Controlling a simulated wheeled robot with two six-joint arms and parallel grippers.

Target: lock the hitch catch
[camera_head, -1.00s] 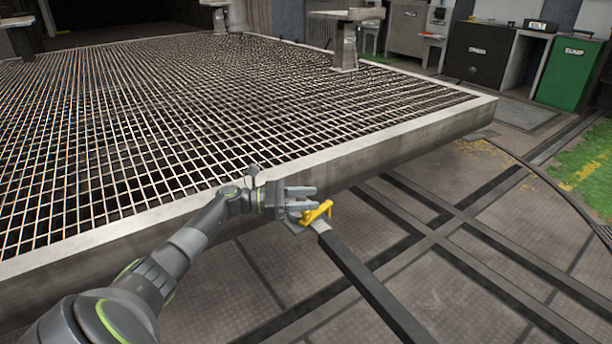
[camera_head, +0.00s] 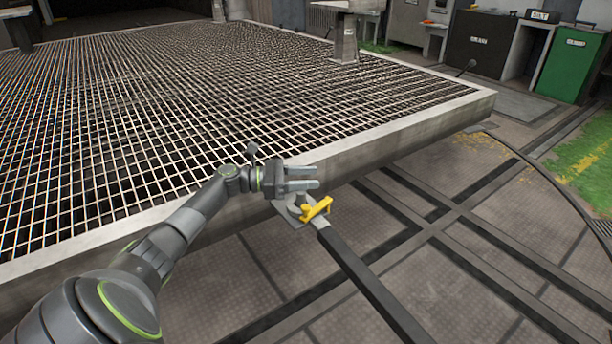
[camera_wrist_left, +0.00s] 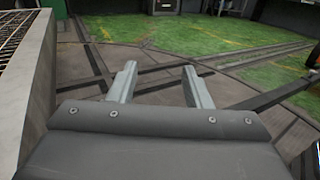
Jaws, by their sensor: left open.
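The yellow hitch catch (camera_head: 316,209) sits on the hitch, where a dark drawbar (camera_head: 365,279) meets a grey plate (camera_head: 291,209) at the edge of the grated deck. My left gripper (camera_head: 318,178) is open and empty, just above and behind the catch in the head view, apart from it as far as I can see. In the left wrist view my two fingers (camera_wrist_left: 160,88) are spread with only floor beyond them. The catch does not show in the wrist view. My right gripper is not in view.
The grated deck (camera_head: 405,138) has a raised metal rim beside my left arm. Dark rails (camera_head: 440,232) cross the floor to the right. A cable (camera_head: 540,170) lies further right. A green bin (camera_head: 568,66) stands at the back right. Floor around the drawbar is open.

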